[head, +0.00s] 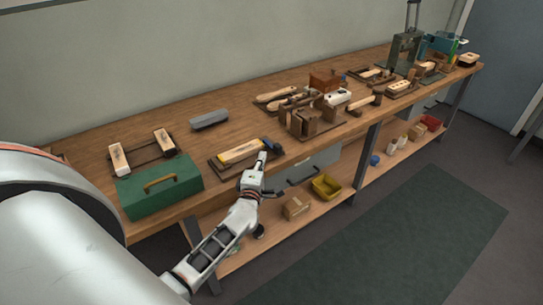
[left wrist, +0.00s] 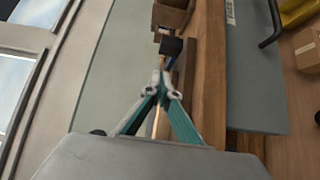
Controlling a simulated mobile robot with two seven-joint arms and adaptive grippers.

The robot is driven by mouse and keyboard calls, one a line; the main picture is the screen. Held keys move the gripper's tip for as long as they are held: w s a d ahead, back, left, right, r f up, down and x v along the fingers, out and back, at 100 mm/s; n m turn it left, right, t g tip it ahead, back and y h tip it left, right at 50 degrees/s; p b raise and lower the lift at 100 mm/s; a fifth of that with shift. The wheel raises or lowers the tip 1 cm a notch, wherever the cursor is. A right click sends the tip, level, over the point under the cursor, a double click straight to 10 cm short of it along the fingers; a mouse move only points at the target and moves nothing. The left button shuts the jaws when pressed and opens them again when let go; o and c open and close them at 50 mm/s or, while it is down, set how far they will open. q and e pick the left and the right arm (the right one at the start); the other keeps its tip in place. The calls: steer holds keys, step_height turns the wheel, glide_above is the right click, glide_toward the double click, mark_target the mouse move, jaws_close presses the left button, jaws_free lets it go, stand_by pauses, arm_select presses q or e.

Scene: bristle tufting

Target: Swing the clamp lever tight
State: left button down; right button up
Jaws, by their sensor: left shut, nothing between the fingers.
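A pale wooden brush block (head: 240,152) sits in a dark fixture (head: 219,166) near the front edge of the workbench. A small blue and black part (head: 273,146), which looks like the clamp lever, is at the fixture's right end. My left gripper (head: 262,157) reaches up from the front and is shut and empty, with its tips beside the fixture's right end. In the left wrist view the shut fingertips (left wrist: 162,86) are just short of a black knob-like block (left wrist: 171,46). I cannot tell whether they touch it. My right gripper is out of view.
A green toolbox (head: 160,189) stands left of the fixture and a grey block (head: 209,120) lies behind. Wooden holders (head: 309,121) stand to the right. A yellow bin (head: 327,187) and a carton (head: 296,207) are on the lower shelf.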

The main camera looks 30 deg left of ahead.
mark_target(274, 148)
arm_select(q)
steer(key=shift+w+d, duration=0.25)
steer(key=shift+w, duration=0.4)
steer(key=shift+w+d, duration=0.25)
steer(key=shift+w, duration=0.35)
steer(key=shift+w+d, duration=0.25)
steer(key=shift+w, duration=0.4)
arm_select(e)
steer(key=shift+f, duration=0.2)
arm_select(q)
steer(key=shift+w+d+b, duration=0.1)
steer(key=shift+b, duration=0.25)
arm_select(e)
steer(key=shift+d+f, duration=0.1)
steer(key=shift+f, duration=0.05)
